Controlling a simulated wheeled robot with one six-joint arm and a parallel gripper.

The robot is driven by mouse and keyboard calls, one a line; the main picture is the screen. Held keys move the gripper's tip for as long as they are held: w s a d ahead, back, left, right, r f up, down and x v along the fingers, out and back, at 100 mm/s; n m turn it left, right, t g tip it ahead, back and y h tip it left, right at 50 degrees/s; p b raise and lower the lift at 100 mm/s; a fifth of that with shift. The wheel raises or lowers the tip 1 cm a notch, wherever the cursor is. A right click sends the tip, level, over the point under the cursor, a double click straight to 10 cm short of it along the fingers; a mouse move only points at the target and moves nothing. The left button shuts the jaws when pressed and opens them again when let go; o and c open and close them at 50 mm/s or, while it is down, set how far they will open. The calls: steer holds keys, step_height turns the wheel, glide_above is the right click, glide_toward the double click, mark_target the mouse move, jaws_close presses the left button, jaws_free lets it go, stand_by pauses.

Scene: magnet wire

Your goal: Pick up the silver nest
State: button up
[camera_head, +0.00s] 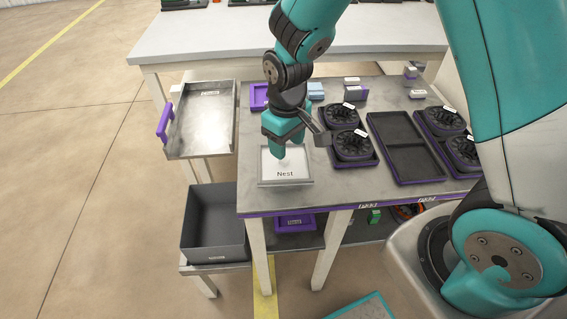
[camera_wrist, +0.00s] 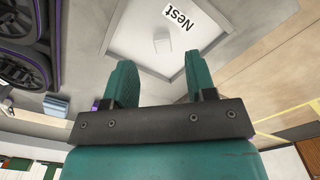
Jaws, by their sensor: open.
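The silver nest (camera_head: 272,176) is a shallow, pale square tray with the label "Nest". It lies at the front left corner of the metal table. In the wrist view the nest (camera_wrist: 225,35) fills the top middle, with a small pale block-like knob (camera_wrist: 163,41) at its centre. My gripper (camera_head: 281,152) hangs pointing down over the nest and hides part of it. In the wrist view my gripper (camera_wrist: 157,72) is open, with its two teal fingers apart and nothing between them. The knob appears beyond the fingertips, roughly in line with the gap. I cannot tell the exact height.
Black round fixtures (camera_head: 354,146) stand right of the nest, beside an empty dark double tray (camera_head: 405,150). A metal tray with a purple handle (camera_head: 205,125) is at the left. A grey bin (camera_head: 214,225) sits lower left. Small blocks (camera_head: 352,92) lie behind.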

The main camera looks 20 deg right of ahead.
mark_target(287, 160)
steer(key=f, duration=0.4)
steer(key=shift+s+f, duration=0.2)
steer(key=shift+f, duration=0.2)
steer(key=shift+c, duration=0.2)
jaws_close()
steer(key=shift+r, duration=0.1)
